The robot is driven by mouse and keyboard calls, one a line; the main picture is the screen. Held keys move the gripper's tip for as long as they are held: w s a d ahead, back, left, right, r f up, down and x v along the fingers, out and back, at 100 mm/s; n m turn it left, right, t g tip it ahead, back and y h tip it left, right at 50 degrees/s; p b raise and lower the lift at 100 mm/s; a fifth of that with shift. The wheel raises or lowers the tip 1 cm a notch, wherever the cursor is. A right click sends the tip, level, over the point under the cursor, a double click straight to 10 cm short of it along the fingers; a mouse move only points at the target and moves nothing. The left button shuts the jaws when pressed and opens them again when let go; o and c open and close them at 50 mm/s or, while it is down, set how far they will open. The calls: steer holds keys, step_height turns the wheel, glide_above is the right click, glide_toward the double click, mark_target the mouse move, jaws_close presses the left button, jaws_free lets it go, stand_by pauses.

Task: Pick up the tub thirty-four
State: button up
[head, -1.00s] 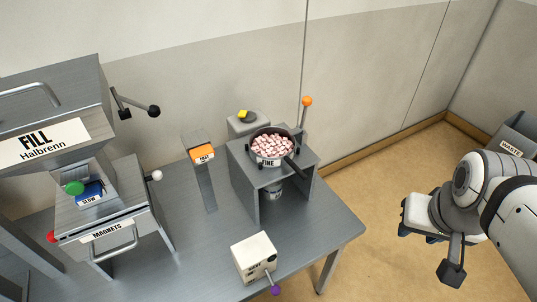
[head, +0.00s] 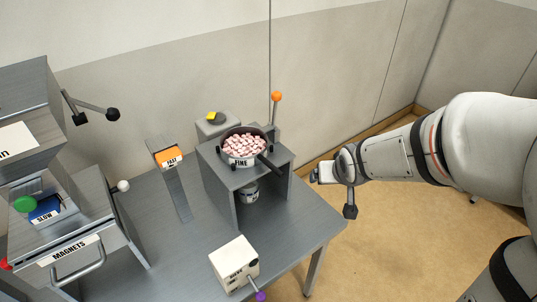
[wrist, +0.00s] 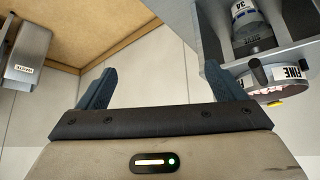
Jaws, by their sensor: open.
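The tub thirty-four (head: 249,191) is a small white and dark tub inside the grey box-like stand (head: 220,190), under its top. In the wrist view the tub (wrist: 250,18) shows at the upper right with "34" on its label, and appears upside down. My gripper (head: 316,173) is to the right of the stand, apart from it, at the end of my outstretched arm. In the wrist view my gripper (wrist: 158,82) is open with nothing between its fingers. The tub lies beyond and to the right of the right finger there.
A pan labelled FINE (head: 243,148), full of pink-white pieces, sits on the stand. An orange-knobbed lever (head: 276,97) rises behind it. A white box with a purple knob (head: 234,263) stands in front. A WASTE bin (wrist: 28,52) shows in the wrist view.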

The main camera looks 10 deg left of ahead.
steer(key=shift+o, duration=0.8)
steer(key=w+a+f+n+t+y+b, duration=0.1)
steer(key=w+a+f+n+y+b, duration=0.1)
steer(key=w+a+f, duration=0.4)
steer(key=a+f, duration=0.3)
steer(key=f, duration=0.3)
steer(key=shift+a+f+t+b, duration=0.15)
steer(key=shift+a+t+b, duration=0.15)
steer(key=shift+a+t, duration=0.1)
steer(key=n+t+y, duration=0.1)
steer(key=n+y, duration=0.2)
steer(key=y, duration=0.1)
glide_toward(252, 195)
steer(key=x, duration=0.4)
steer(key=shift+w+f, duration=0.1)
steer(key=shift+w+a+f, duration=0.15)
steer(key=shift+a, duration=0.05)
steer(key=shift+p+x, duration=0.8)
steer(key=shift+x, duration=2.75)
steer(key=shift+a, duration=0.1)
steer(key=shift+c, duration=0.4)
steer(key=c, duration=1.1)
